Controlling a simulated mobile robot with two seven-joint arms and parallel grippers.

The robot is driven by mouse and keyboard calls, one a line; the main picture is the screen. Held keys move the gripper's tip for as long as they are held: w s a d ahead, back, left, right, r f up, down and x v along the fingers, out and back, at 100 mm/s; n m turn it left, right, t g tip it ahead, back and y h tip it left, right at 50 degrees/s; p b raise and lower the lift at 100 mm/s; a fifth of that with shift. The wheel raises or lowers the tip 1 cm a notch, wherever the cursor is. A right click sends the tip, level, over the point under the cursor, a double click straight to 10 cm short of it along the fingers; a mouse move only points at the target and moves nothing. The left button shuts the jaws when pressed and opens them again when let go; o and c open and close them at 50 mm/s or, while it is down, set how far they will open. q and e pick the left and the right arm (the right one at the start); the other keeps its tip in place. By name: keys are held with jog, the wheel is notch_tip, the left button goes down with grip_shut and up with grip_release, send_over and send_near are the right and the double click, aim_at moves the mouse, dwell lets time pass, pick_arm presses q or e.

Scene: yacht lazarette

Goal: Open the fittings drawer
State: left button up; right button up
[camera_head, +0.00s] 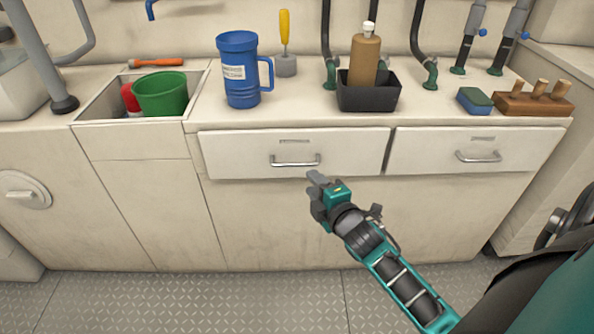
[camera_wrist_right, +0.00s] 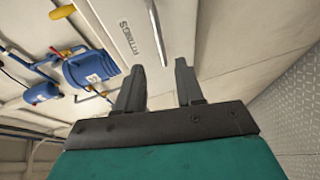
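The fittings drawer (camera_head: 240,152) is the left of two white drawers under the counter and looks shut. Its silver bar handle (camera_head: 295,161) lies across the middle of the front, below a label too small to read in the head view. My right gripper (camera_head: 314,182) is just below and right of that handle in the head view. In the right wrist view its two fingers (camera_wrist_right: 160,82) stand apart with nothing between them. My left gripper is not in view.
A second shut drawer (camera_head: 420,148) is on the right. On the counter stand a blue mug (camera_head: 239,75), a black bin with a brown bottle (camera_head: 367,97), a blue-green sponge (camera_head: 474,101) and a wooden block (camera_head: 532,104). A green bucket (camera_head: 160,95) sits in the recess.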

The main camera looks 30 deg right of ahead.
aim_at(297, 166)
jog(key=b+x, duration=0.2)
jog(key=x, duration=0.7)
jog(key=shift+w+f+b, duration=0.1)
jog(key=shift+w+b, duration=0.1)
jog(key=shift+b, duration=0.15)
jog(key=shift+a, duration=0.1)
grip_shut()
